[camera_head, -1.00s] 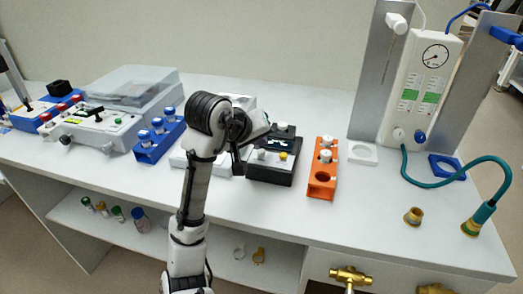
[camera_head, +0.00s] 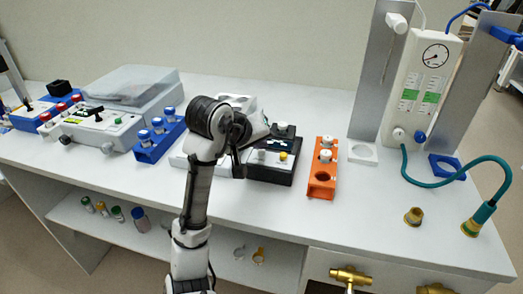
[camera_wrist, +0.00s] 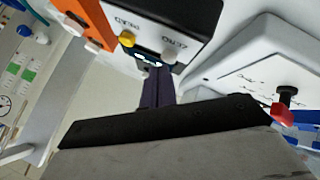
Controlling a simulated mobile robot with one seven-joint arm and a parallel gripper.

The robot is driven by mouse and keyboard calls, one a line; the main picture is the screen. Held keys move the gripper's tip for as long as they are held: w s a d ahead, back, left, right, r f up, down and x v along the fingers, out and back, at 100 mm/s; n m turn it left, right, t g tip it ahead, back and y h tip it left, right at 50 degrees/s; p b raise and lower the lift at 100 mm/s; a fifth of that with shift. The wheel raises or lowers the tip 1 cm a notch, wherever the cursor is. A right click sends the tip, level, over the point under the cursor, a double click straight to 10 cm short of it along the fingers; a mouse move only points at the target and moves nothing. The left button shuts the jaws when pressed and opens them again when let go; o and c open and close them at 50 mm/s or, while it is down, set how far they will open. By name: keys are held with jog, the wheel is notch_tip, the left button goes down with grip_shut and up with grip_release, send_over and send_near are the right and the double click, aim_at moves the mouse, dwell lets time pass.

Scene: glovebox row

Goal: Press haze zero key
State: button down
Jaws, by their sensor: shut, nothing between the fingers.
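A black instrument (camera_head: 268,173) stands mid-bench, with a white key (camera_head: 261,155) and a yellow key (camera_head: 283,156) on top. My gripper (camera_head: 239,165) is shut and empty, pointing down at the left side of the instrument. In the wrist view the closed fingers (camera_wrist: 154,66) reach toward the white key and appear close to it. I cannot tell whether they touch it.
An orange rack (camera_head: 323,184) with white-capped vials stands right of the instrument. A white device (camera_wrist: 262,75) with a red knob (camera_wrist: 282,113) is on the other side, partly hidden by my arm in the head view. A blue rack (camera_head: 155,147) stands further left.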

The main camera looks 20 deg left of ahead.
jog(key=shift+f, duration=0.35)
dwell(0.6)
dwell(0.3)
jog(key=shift+r+p, duration=0.8)
jog(key=shift+p, duration=0.05)
notch_tip(320, 180, up, 5)
jog(key=p, duration=0.5)
dwell(0.5)
